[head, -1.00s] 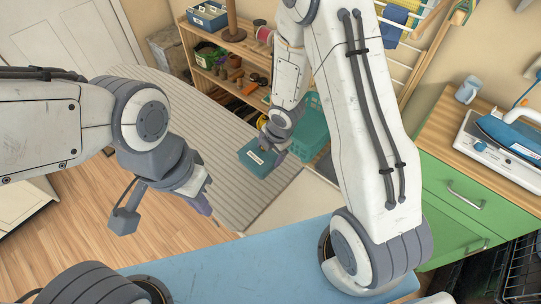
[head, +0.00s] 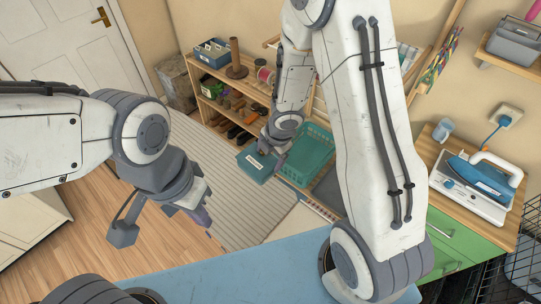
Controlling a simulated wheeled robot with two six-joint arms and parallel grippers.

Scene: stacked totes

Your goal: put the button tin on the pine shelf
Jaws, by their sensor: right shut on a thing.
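A teal tin (head: 254,167) with a white label is held in my right gripper (head: 272,164); the label is too small to read. The gripper is shut on the tin, above the floor and the striped rug. The pine shelf (head: 243,88) stands against the back wall, beyond the tin and a little to its left in the picture. My right arm hides part of its right side.
The shelf holds a blue box (head: 212,52), a brown spindle (head: 236,58), a spool and small pots. A teal basket (head: 308,153) is right of the tin. A green cabinet (head: 450,240) with an iron (head: 480,178) stands at right. The striped rug (head: 215,180) looks clear.

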